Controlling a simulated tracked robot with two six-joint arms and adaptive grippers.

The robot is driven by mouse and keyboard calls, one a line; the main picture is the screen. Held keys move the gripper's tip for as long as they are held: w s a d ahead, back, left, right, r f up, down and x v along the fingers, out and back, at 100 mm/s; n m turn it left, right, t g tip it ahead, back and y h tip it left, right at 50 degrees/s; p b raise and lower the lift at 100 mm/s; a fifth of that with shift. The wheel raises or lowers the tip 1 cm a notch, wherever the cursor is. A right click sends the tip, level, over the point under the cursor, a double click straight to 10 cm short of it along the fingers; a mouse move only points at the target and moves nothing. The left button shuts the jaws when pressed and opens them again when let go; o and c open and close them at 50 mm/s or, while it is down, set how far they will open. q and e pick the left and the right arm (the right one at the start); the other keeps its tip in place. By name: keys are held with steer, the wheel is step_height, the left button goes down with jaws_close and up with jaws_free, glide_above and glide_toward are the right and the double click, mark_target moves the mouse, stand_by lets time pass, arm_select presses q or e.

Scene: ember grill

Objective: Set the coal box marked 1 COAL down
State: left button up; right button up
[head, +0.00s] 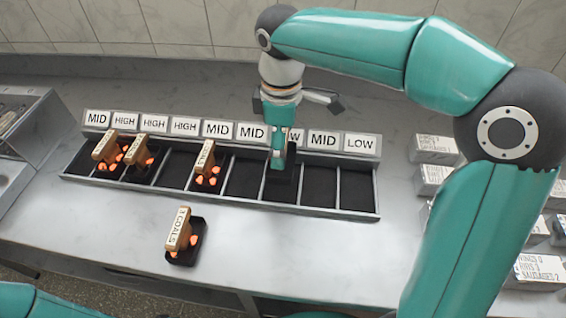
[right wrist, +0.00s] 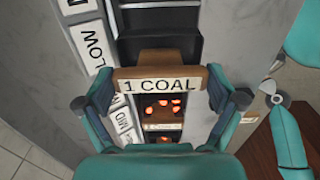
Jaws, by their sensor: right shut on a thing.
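The coal box marked 1 COAL (right wrist: 160,84) is in the right wrist view, its brown handle and white label between the fingers of my right gripper (right wrist: 161,97). Orange coals show just beyond the label. In the head view my right gripper (head: 281,160) points down at the long divided rack (head: 300,210), at a compartment right of the middle, below a partly hidden sign. There the gripper hides most of the held box, and I cannot tell whether it touches the rack floor.
Other coal boxes stand in the rack's left compartments (head: 107,148), (head: 138,152) and left of the middle (head: 205,165). Another coal box (head: 180,235) stands on the counter in front. HIGH, MID and LOW signs (head: 361,144) line the rack's back. White labelled boxes (head: 433,149) stand at right.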

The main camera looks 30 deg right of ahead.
steer(key=shift+f, duration=3.05)
steer(key=shift+f+b, duration=0.1)
steer(key=shift+b, duration=0.2)
steer(key=o, duration=1.1)
steer(key=shift+s, duration=0.1)
step_height(320, 180, up, 12)
steer(key=shift+r+p, duration=0.15)
steer(key=shift+p, duration=0.6)
steer(key=shift+d, duration=0.1)
